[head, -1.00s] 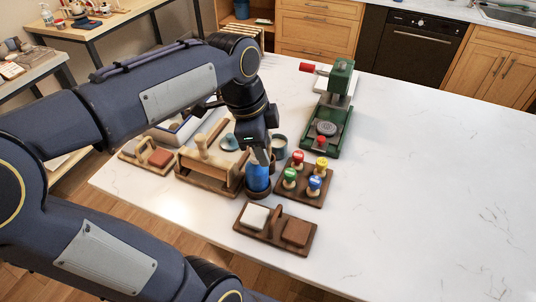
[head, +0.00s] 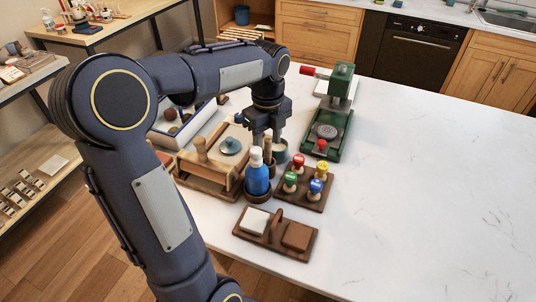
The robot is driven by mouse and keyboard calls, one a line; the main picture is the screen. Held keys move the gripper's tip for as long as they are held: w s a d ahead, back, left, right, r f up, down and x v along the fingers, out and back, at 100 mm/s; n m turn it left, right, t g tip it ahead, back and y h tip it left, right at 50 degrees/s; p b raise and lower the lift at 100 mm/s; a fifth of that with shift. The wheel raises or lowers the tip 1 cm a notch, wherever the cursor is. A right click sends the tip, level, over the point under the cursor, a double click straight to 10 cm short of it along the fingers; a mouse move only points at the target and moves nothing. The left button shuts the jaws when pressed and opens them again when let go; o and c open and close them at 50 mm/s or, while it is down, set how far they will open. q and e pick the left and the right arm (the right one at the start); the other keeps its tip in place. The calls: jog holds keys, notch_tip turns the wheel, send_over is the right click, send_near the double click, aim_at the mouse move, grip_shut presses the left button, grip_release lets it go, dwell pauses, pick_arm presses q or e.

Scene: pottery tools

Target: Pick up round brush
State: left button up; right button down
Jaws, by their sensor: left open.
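A light wooden handle (head: 267,150) stands upright just behind a blue bottle (head: 257,178) with a white cap; it may be the round brush, but its lower end is hidden. My left gripper (head: 267,140) points down over this handle with its fingers apart. The handle's top lies between or just below the fingertips; I cannot tell whether they touch it. A dark round wooden holder (head: 264,196) shows around the bottle's base. My right gripper is out of view.
Stamps with coloured knobs stand on a wooden board (head: 313,201) at right. A two-pad holder (head: 268,240) lies in front, a wooden tray (head: 199,187) at left, a green press (head: 333,125) behind right. The right side of the white table (head: 430,190) is clear.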

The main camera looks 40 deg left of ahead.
pick_arm(q)
jog(key=shift+f, duration=0.55)
jog(key=c, duration=0.9)
jog(key=shift+o, duration=0.2)
